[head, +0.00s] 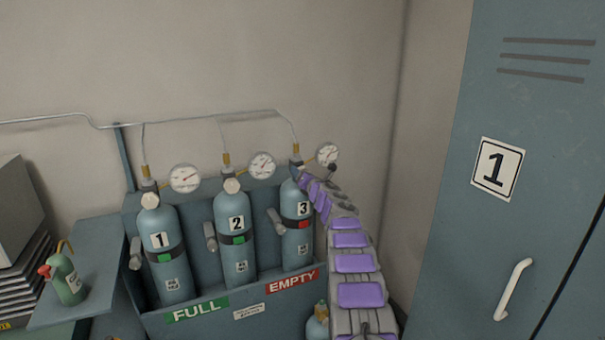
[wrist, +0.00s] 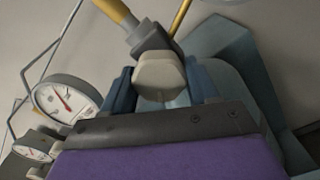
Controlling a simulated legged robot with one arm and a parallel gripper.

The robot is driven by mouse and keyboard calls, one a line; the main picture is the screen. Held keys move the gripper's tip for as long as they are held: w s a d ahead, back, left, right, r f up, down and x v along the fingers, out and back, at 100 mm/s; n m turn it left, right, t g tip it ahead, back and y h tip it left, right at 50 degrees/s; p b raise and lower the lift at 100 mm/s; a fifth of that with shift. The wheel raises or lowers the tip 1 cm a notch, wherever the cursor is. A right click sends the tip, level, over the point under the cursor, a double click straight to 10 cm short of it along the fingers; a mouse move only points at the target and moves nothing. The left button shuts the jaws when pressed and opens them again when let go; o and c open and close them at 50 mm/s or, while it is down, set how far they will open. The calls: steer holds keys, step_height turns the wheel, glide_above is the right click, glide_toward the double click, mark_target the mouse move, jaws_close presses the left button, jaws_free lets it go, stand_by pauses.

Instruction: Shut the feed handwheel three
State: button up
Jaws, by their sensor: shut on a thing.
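Cylinder three (head: 298,248) stands at the right end of the rack, with a "3" label and a red band mark. My gripper (head: 299,172) is at its top, and my arm comes up from the lower right. In the wrist view, feed handwheel three (wrist: 162,72) is a pale faceted knob between the two blue-grey fingers of my gripper (wrist: 160,88). My gripper is shut on the handwheel. In the head view the handwheel is hidden by my gripper. How far the wheel is turned cannot be told.
Cylinder one (head: 165,265) and cylinder two (head: 235,255) stand to the left, with green marks. Gauges and thin pipes sit above. A shelf (head: 95,265) with a green bottle (head: 68,283) is at left, a blue locker (head: 500,230) at right.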

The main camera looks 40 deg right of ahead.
steer(key=shift+f+m+p, duration=0.25)
steer(key=shift+m+p, duration=0.2)
steer(key=shift+m, duration=0.35)
steer(key=shift+f, duration=0.1)
stand_by(0.7)
steer(key=o, duration=0.7)
steer(key=shift+c, duration=0.2)
steer(key=o, duration=0.3)
steer(key=shift+w+d, duration=0.1)
steer(key=shift+d, duration=0.1)
steer(key=shift+r, duration=0.2)
steer(key=shift+a, duration=0.1)
